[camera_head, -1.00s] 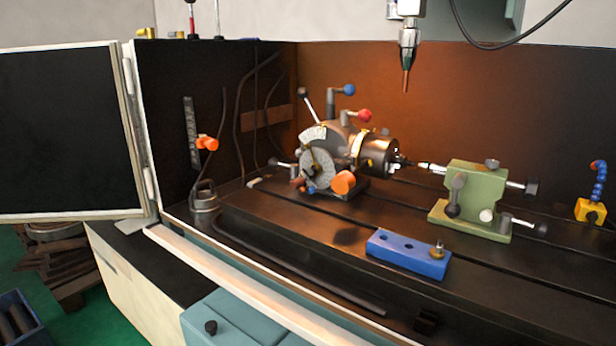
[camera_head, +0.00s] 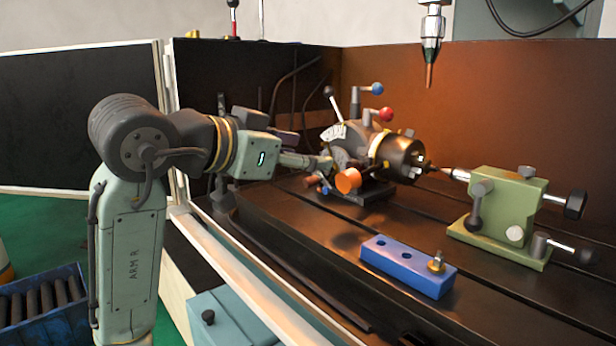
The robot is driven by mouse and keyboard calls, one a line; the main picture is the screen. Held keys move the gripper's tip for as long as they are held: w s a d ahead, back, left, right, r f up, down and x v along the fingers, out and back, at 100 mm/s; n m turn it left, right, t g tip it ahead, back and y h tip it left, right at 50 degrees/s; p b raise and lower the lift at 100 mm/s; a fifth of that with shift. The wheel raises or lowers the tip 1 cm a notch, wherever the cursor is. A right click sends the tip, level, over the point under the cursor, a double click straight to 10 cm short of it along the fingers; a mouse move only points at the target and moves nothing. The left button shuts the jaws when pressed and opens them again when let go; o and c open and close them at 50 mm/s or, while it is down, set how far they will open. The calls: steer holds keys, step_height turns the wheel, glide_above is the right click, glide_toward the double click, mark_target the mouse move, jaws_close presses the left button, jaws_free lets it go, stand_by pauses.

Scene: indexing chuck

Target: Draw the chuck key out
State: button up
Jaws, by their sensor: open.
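The indexing head with its dark round chuck (camera_head: 398,157) stands on the machine table, its chuck facing right. A lever with a blue knob (camera_head: 376,88) and one with a red knob (camera_head: 386,114) rise above the head; I cannot tell for sure which part is the chuck key. A small stub (camera_head: 409,133) shows at the chuck's top. My gripper (camera_head: 326,163) reaches in from the left, in front of the head's dial plate (camera_head: 340,156), partly hiding it. It is open and holds nothing that I can see. Whether it touches the head is unclear.
A green tailstock (camera_head: 505,200) stands right of the chuck, its centre pointing at it. A blue block (camera_head: 400,268) with holes and a brass piece lies in front. A spindle tool (camera_head: 430,60) hangs above. An orange knob (camera_head: 347,180) sticks out low on the head.

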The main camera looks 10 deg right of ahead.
mark_target(342, 181)
steer(key=shift+m+g+y, duration=0.3)
steer(key=shift+m+g, duration=0.1)
steer(key=shift+g, duration=0.4)
steer(key=x, duration=0.4)
steer(key=s+f+x, duration=0.1)
steer(key=x, duration=0.7)
steer(key=shift+s+d+f, duration=0.25)
steer(key=shift+s+f, duration=0.05)
steer(key=shift+s, duration=0.1)
jaws_close()
steer(key=shift+r+g+y+p, duration=0.25)
steer(key=shift+g+y+p, duration=0.15)
steer(key=shift+p, duration=0.95)
stand_by(0.8)
steer(key=shift+s+a, duration=0.25)
steer(key=shift+a, duration=0.1)
stand_by(0.4)
steer(key=shift+s+a, duration=0.55)
steer(key=shift+a, duration=0.35)
